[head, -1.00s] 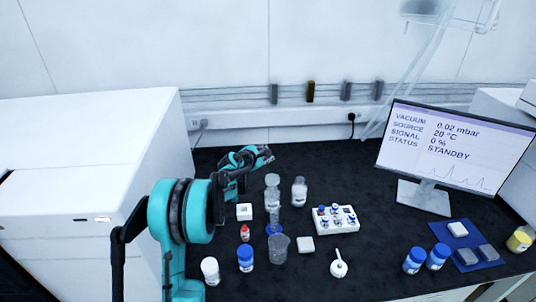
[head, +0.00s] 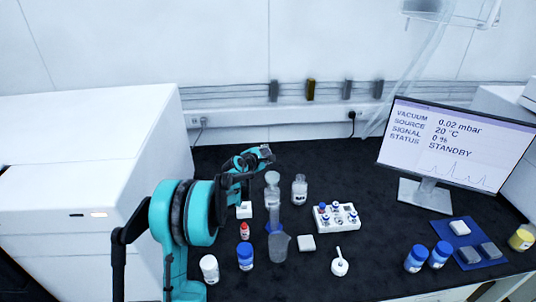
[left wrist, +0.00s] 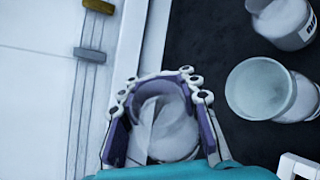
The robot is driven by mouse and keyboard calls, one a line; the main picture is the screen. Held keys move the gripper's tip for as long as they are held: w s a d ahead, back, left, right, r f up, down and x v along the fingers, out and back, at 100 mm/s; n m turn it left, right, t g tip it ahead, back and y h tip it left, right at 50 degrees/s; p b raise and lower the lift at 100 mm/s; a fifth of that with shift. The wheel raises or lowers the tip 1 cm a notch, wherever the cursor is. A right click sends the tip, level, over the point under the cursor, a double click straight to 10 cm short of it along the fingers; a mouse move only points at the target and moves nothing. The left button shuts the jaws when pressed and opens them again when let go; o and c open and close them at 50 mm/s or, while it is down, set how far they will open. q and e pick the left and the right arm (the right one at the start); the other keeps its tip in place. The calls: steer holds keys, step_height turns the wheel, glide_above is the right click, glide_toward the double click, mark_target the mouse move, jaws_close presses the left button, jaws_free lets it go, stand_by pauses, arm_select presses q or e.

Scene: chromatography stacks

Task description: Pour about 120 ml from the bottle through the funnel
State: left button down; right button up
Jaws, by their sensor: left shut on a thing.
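My left gripper (head: 262,155) is above the back of the black bench, up and left of the funnel. In the left wrist view its fingers (left wrist: 160,110) are closed around a clear glass vessel with whitish contents, seemingly the bottle (left wrist: 172,135); in the head view the gripper mostly hides it. The clear funnel (head: 272,179) sits on a glass cylinder (head: 274,213) with a blue base. Its round mouth shows in the left wrist view (left wrist: 258,88), beside the held vessel and apart from it. My right gripper is not in view.
A labelled clear bottle (head: 299,190) stands just right of the funnel. A beaker (head: 279,248) stands in front of the cylinder. A vial rack (head: 336,216), blue-capped bottles (head: 416,259) and a monitor (head: 455,150) are to the right.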

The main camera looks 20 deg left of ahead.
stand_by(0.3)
arm_select(q)
steer(key=shift+f+m+b, duration=0.4)
steer(key=shift+f+b, duration=0.2)
steer(key=shift+b, duration=0.05)
steer(key=shift+r+m+t+y, duration=0.1)
steer(key=shift+m+t+y, duration=0.2)
steer(key=shift+m+y, duration=0.15)
steer(key=shift+b, duration=0.35)
steer(key=shift+m, duration=0.35)
steer(key=shift+y+b, duration=0.25)
steer(key=shift+b, duration=0.05)
